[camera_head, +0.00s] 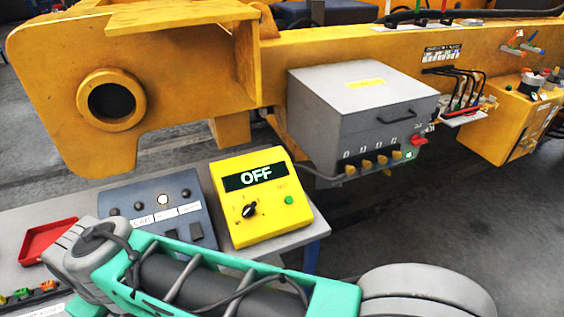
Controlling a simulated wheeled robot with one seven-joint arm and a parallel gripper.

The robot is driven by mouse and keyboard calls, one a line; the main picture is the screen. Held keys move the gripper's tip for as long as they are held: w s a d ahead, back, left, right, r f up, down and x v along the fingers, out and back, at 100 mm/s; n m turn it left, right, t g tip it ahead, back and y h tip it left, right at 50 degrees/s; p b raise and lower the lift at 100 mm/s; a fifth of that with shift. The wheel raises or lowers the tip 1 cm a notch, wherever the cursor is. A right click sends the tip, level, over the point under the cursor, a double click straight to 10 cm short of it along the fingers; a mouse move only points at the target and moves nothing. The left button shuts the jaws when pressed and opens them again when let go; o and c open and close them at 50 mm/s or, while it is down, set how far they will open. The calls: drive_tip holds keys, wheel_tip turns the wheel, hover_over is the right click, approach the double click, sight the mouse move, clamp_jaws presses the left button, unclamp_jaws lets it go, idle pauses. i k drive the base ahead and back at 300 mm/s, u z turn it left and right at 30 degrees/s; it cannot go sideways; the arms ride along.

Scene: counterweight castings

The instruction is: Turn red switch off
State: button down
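The box is fixed to the yellow casting (180,60). The switch is small in the picture, and I cannot tell its position. A yellow control box (262,225) stands on the table at the centre. Its dark display (254,176) reads OFF, and below it are a black knob (249,210) and a green button (289,200). My teal and grey arm crosses the bottom of the view. My gripper is not in view.
A blue-grey panel (128,197) with knobs stands left of the yellow box. A red tray (46,240) lies at the table's left. Yellow knobs (368,163) line the grey box's front. A yellow box (505,125) with cables stands at right. Bare floor (440,215) lies at lower right.

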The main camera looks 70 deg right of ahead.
sight(416, 140)
drive_tip(key=z, duration=4.85)
drive_tip(key=i, duration=2)
drive_tip(key=u, duration=4)
